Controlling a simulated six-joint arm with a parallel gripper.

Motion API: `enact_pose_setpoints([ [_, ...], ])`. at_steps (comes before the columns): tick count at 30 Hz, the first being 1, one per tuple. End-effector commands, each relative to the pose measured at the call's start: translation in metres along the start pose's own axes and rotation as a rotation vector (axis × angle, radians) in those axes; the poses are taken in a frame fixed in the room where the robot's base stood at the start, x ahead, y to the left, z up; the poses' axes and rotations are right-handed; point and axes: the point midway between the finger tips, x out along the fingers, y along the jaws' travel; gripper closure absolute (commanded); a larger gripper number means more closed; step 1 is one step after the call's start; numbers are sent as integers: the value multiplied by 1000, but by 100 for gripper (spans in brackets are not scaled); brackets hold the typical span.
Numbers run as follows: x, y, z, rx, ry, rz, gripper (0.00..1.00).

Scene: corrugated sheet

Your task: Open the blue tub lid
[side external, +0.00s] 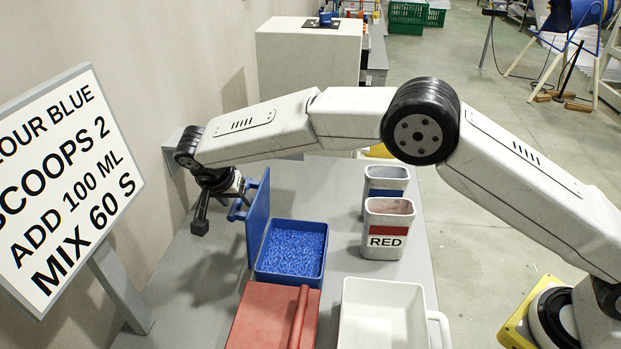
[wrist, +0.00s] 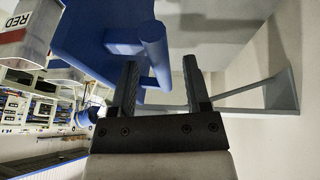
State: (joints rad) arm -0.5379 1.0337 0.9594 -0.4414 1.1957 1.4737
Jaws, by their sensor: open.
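The blue tub (side external: 269,277) stands on the table, filled with blue granules that show from above. Its blue lid (side external: 258,216) stands upright along the tub's left edge, so the tub is open. The lid's bar handle (side external: 237,209) faces left, towards my gripper (side external: 200,224). My gripper is open and empty, pointing down beyond the lid's handle side, apart from it in the side view. In the wrist view, the lid (wrist: 95,35) and handle (wrist: 154,55) appear ahead of my open gripper (wrist: 160,62), the handle lined up between the fingers. Exact depth is unclear there.
A red lidded tub (side external: 265,318) sits in front, with a white handled container (side external: 380,315) beside it. A cup marked RED (side external: 387,242) and a blue-banded cup (side external: 384,183) stand right. A recipe sign (side external: 65,190) and wall are left.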

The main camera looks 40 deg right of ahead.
Motion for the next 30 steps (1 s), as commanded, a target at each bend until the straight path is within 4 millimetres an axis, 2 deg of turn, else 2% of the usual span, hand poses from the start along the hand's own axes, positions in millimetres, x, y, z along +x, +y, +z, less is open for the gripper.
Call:
enact_pose_setpoints([
  [3, 0, 0, 0, 0, 0, 0, 39],
  [4, 0, 0, 0, 0, 0, 0, 45],
  [9, 0, 0, 0, 0, 0, 0, 99],
  [30, -1, 0, 0, 0, 0, -1, 100],
])
